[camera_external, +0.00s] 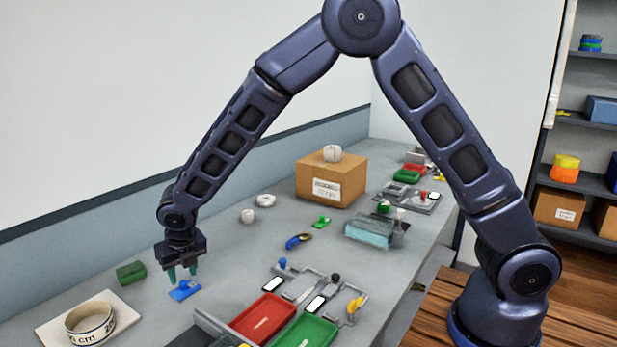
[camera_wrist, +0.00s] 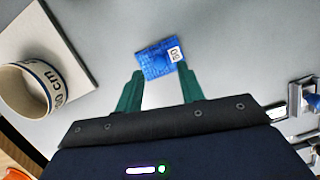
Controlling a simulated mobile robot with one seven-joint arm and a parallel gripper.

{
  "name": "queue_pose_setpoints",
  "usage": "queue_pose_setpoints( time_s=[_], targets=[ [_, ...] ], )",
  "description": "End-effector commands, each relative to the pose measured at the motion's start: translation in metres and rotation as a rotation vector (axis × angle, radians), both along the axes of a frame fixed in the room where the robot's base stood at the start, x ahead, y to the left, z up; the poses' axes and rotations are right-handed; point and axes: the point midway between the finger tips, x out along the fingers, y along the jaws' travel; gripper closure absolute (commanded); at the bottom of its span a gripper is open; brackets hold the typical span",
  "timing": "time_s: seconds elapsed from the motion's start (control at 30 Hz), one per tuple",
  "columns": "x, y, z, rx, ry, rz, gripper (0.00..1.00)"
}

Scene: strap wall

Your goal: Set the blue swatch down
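The blue swatch (camera_external: 184,290) lies flat on the grey bench top, just below my gripper. In the wrist view the swatch (camera_wrist: 157,60) shows a white label at its right edge and sits just beyond the fingertips. My gripper (camera_external: 181,275) points down with its two green fingers spread apart. In the wrist view my gripper (camera_wrist: 160,71) has one fingertip near each side of the swatch. No firm grip shows. Whether the fingertips touch its edges is hard to tell.
A green block (camera_external: 131,272) lies left of my gripper. A tape roll (camera_external: 91,322) rests on a pale board at the front left. Red (camera_external: 262,318) and green (camera_external: 305,332) trays stand at the front right. A cardboard box (camera_external: 331,180) is farther back. Bare bench lies around the swatch.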

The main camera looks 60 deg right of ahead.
Motion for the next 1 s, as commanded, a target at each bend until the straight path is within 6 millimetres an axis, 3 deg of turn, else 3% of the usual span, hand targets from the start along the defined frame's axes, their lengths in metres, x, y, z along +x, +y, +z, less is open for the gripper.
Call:
queue_pose_setpoints(
  time_s=[0.2,0.4,0.77,0.87,1.0],
  targets=[
    [-0.011,0.002,0.042,0.001,-0.002,0.001,0.62],
    [-0.019,0.004,0.070,0.000,-0.001,0.001,0.62],
    [-0.023,0.003,0.084,0.001,0.000,-0.006,0.62],
    [-0.026,-0.006,0.095,0.013,-0.007,-0.055,0.62],
    [-0.038,-0.035,0.128,0.060,-0.026,-0.223,0.62]
  ],
)
